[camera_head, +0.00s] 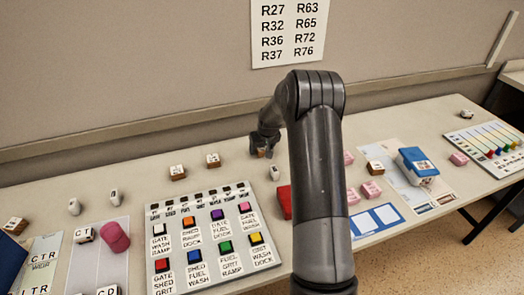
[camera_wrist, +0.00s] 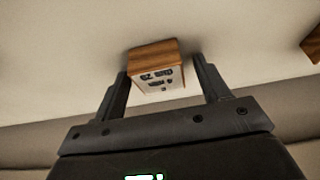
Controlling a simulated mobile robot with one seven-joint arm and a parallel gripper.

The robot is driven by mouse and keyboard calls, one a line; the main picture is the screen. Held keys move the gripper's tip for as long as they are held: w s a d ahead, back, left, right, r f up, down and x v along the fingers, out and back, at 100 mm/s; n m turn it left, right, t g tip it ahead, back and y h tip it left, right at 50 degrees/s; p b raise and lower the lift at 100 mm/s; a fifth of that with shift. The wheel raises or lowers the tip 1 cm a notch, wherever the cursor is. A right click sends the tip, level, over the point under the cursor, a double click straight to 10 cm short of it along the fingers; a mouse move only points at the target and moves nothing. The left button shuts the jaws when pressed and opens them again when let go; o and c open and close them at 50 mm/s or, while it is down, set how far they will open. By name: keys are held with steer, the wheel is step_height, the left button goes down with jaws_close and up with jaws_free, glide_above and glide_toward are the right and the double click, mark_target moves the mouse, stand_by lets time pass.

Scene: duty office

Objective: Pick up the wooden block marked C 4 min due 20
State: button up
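A wooden block (camera_wrist: 157,68) with a white printed face shows in the wrist view. Its small print is upside down and seems to include "due 20"; the rest is hard to read. My gripper (camera_wrist: 163,78) is open, with one finger on each side of the block. The left finger is close to the block, and a narrow gap shows at the right finger. In the head view, my gripper (camera_head: 264,146) is low at the back of the table, with part of the block (camera_head: 262,153) under it. The block rests on the table.
Similar wooden blocks (camera_head: 178,172) and (camera_head: 213,160) stand to the left, and another (camera_head: 375,167) to the right. One edge block (camera_wrist: 312,45) shows in the wrist view. A white marker (camera_head: 275,172), red box (camera_head: 285,201) and button board (camera_head: 205,240) are in front. The wall is behind.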

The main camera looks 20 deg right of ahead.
steer(key=c, duration=1)
steer(key=shift+r, duration=0.1)
